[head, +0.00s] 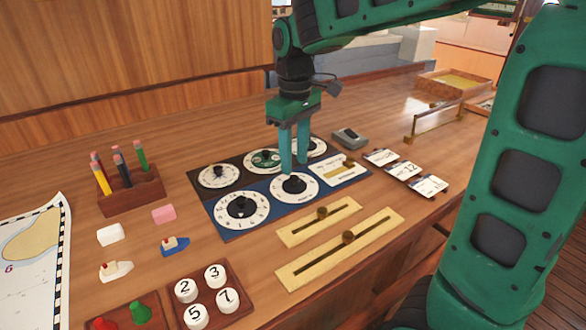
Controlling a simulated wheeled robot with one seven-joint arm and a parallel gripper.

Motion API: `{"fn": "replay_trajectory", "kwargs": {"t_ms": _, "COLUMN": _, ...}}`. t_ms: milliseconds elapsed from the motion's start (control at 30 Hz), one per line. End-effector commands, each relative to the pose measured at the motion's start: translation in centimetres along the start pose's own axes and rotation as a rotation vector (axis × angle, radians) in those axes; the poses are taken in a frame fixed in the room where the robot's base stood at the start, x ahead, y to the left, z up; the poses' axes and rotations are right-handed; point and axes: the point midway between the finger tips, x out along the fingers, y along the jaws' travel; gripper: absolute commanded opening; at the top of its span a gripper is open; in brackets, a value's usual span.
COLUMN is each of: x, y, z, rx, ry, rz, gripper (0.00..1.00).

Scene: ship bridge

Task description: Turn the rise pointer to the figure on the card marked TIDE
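My gripper (294,168) points down over the dial panel, its two green fingers a little apart with a gap between them. Its tips are just above or behind the black knob of the front right dial (276,192); I cannot tell whether they touch it. The front left dial (242,222) also has a black pointer knob. Behind are a back left dial (208,182), a back middle dial (254,166) and a partly hidden back right dial (318,146). Dial labels are too small to read.
Two brass sliders (290,236) (300,273) lie in front of the panel. A small grey device (348,138) sits behind the cards. A pencil block (132,194), erasers, toy boats, numbered discs (186,290) and a chart (45,240) are left. A brass rail (434,121) stands at right.

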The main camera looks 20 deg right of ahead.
Motion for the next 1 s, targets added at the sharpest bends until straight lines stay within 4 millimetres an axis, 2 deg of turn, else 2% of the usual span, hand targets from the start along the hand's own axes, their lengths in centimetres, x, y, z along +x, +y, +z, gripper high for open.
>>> {"fn": "replay_trajectory", "kwargs": {"t_ms": 100, "x": 1.9, "y": -0.1, "z": 0.0, "rx": 0.000, "ry": -0.003, "rz": 0.000, "gripper": 0.37}}
{"fn": "replay_trajectory", "kwargs": {"t_ms": 233, "x": 3.0, "y": -0.1, "z": 0.0, "rx": -0.001, "ry": -0.001, "rz": 0.000, "gripper": 0.37}}
{"fn": "replay_trajectory", "kwargs": {"t_ms": 633, "x": 3.7, "y": -0.1, "z": 0.0, "rx": 0.000, "ry": 0.001, "rz": 0.000, "gripper": 0.37}}
{"fn": "replay_trajectory", "kwargs": {"t_ms": 667, "x": 3.7, "y": -0.1, "z": 0.0, "rx": 0.000, "ry": 0.001, "rz": 0.000, "gripper": 0.32}}
{"fn": "replay_trajectory", "kwargs": {"t_ms": 800, "x": 3.7, "y": -0.1, "z": 0.0, "rx": 0.000, "ry": 0.001, "rz": 0.001, "gripper": 0.00}}
{"fn": "replay_trajectory", "kwargs": {"t_ms": 1000, "x": 3.7, "y": 0.0, "z": 0.0, "rx": 0.006, "ry": 0.001, "rz": 0.001, "gripper": 0.00}}
